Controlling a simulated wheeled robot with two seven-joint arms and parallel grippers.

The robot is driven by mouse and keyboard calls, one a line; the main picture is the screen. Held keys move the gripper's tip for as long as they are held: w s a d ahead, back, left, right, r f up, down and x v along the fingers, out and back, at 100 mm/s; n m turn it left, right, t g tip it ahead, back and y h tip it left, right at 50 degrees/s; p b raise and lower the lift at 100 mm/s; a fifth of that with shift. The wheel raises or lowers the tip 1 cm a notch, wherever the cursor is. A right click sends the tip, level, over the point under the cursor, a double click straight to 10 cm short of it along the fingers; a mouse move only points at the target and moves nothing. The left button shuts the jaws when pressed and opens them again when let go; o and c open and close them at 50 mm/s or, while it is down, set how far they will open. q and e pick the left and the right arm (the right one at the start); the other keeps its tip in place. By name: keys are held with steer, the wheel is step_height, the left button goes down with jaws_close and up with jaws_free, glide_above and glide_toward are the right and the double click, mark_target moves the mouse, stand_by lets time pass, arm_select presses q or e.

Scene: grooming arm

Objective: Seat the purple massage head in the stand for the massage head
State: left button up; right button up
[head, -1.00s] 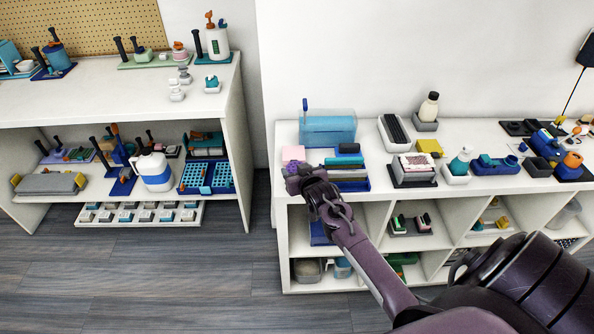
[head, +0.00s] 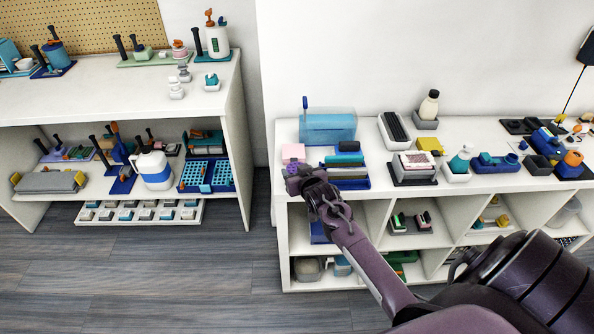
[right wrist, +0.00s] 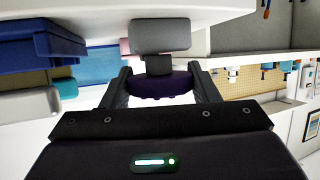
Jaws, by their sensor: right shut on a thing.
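My right gripper (head: 291,178) is over the front left edge of the right-hand white shelf top. In the right wrist view, which looks upside down, its two fingers (right wrist: 162,86) are shut on the dark purple massage head (right wrist: 160,87). A short dark neck (right wrist: 158,65) runs between the purple head and a grey block (right wrist: 160,35), which looks like the stand. The neck meets the block in line; I cannot tell how deep it sits. In the head view my gripper hides the stand and most of the head. My left gripper is not in view.
A pink block (head: 292,152) stands just behind my gripper. A blue tray with rollers (head: 350,184) is close on its right, and a clear blue bin (head: 328,127) is behind. Open floor (head: 180,270) lies to the left, before another shelf (head: 100,96).

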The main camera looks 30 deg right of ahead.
steer(key=shift+f+b, duration=0.35)
steer(key=shift+f, duration=0.3)
steer(key=o, duration=0.7)
steer(key=shift+a, duration=0.1)
steer(key=o, duration=0.3)
steer(key=shift+f, duration=0.15)
steer(key=shift+o, duration=0.2)
steer(key=v, duration=0.7)
steer(key=shift+s, duration=0.35)
